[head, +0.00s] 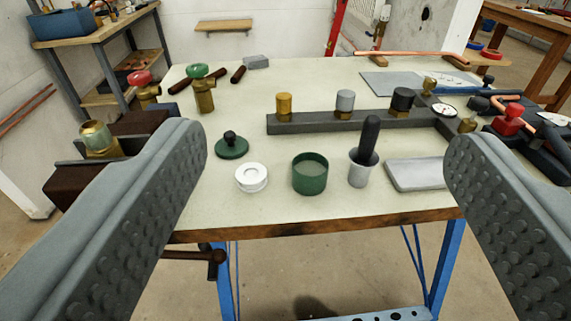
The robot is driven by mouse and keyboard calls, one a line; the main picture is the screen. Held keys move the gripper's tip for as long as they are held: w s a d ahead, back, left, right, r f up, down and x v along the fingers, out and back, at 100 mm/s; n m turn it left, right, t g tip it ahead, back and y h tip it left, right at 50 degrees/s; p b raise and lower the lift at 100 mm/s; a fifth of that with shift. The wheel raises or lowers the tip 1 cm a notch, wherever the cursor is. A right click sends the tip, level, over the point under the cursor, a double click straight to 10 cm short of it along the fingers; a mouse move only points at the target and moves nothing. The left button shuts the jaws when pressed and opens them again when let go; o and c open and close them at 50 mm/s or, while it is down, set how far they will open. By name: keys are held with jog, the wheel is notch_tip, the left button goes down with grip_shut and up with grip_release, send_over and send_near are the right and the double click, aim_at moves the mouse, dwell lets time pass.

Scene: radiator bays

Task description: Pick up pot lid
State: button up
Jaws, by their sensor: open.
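The pot lid (231,147) is a dark green disc with a black knob on top. It lies flat on the pale bench top, left of centre, behind a white ring-shaped roll. An uncovered green pot (310,174) stands to its right, nearer the front edge. My gripper (325,140) is open and empty, with its two grey studded fingers wide apart at the left and right of the view. The lid shows between the fingers, close to the left finger in the picture. Nothing hides the lid.
The white roll (251,178), a metal cup with a black-handled tool (363,155) and a grey block (414,174) stand near the front edge. A dark bar (320,122) with brass and steel fittings lies behind. Brass valves (204,92) and a vise (97,145) are at left.

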jog(key=shift+o, duration=0.3)
jog(key=w+a+g, duration=0.2)
jog(key=w, duration=0.4)
jog(key=w+a+f+n+g+y, duration=0.1)
jog(key=w+a+g, duration=0.1)
jog(key=w, duration=0.4)
jog(key=shift+w+a+n+g, duration=0.15)
jog(key=shift+w+n+g, duration=0.2)
jog(key=shift+g, duration=0.45)
jog(key=n+g, duration=0.2)
jog(key=g, duration=0.5)
send_near(230, 136)
jog(key=shift+y, duration=0.3)
jog(key=x, duration=0.5)
jog(key=shift+s+a, duration=0.15)
jog(key=shift+s, duration=0.05)
jog(key=shift+d+x, duration=0.2)
jog(key=shift+x, duration=1.15)
jog(key=shift+d+x, duration=0.15)
jog(key=shift+x, duration=1.25)
jog(key=shift+w, duration=0.1)
jog(key=shift+c, duration=0.4)
jog(key=c, duration=1)
